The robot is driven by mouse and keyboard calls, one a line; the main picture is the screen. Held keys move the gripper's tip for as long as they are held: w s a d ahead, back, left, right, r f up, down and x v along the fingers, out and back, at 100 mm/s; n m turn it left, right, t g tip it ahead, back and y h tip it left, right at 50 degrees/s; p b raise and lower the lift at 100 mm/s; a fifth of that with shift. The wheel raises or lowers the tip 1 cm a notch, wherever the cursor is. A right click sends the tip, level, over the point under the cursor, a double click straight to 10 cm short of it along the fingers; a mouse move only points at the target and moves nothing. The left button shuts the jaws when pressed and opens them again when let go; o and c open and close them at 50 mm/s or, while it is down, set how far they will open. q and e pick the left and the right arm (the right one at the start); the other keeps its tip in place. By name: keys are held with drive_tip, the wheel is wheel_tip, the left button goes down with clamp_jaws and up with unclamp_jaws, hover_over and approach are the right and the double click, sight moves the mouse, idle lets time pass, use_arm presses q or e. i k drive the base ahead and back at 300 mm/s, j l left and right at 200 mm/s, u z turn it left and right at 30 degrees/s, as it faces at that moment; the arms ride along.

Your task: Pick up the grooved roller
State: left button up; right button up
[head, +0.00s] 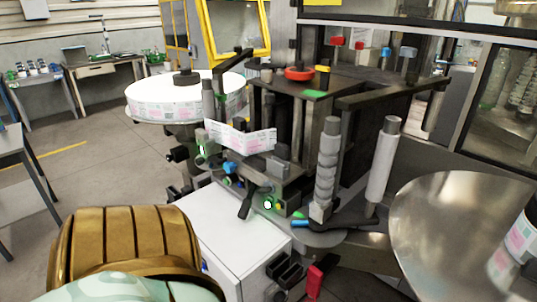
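The grooved roller (327,165) stands upright on the labelling machine, right of the middle in the head view. It is grey, with several ring-like grooves along its length, and its lower end meets the machine's base plate. A smooth grey roller (383,160) stands to its right, slightly tilted and apart from it. Neither of my grippers shows in this view. A gold ribbed part and a pale green part fill the lower left corner, and I cannot tell whether they belong to an arm.
A white label reel (187,110) lies on a round plate at the left, with its label strip (240,138) running to the machine. A white cabinet (225,235) stands below. A steel disc (440,225) and a labelled container (510,260) are at the right. Open floor lies left.

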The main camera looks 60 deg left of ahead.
sight(330, 139)
drive_tip(key=u, duration=1.5)
drive_tip(key=k+j+z, duration=0.1)
drive_tip(key=j+z, duration=0.15)
drive_tip(key=k+j+z, duration=0.1)
drive_tip(key=j+z, duration=0.15)
drive_tip(key=j, duration=0.15)
drive_tip(key=k+j+z, duration=0.2)
drive_tip(key=i+j, duration=0.05)
drive_tip(key=j, duration=0.05)
